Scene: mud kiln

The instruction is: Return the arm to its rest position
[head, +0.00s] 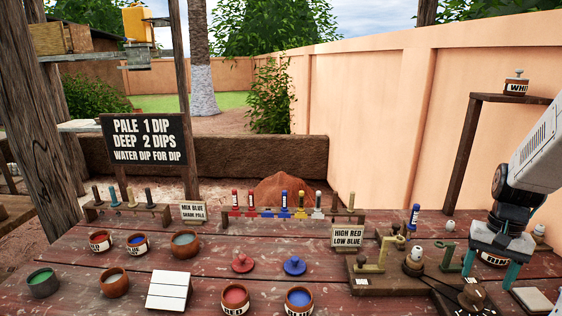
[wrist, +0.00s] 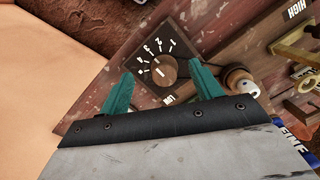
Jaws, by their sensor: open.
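My gripper (head: 491,270) hangs from my arm at the right of the head view, over the right end of the red plank table (head: 130,262). Its two teal fingers point down and stand apart with nothing between them. In the wrist view my gripper (wrist: 160,76) has its fingers spread on either side of a round brown knob (wrist: 157,68) on a dark numbered dial (wrist: 150,49). The knob lies below the fingers; whether they touch it I cannot tell. The dial (head: 471,297) also shows at the front right in the head view.
A white-knobbed device (head: 413,262) and an olive-coloured lever (head: 391,247) stand left of my gripper. A pale block (head: 532,299) lies at right. A post-and-shelf frame (head: 466,150) holds a labelled jar (head: 516,84). Paint bowls (head: 235,299) and a white tile (head: 170,289) occupy the table's left and middle.

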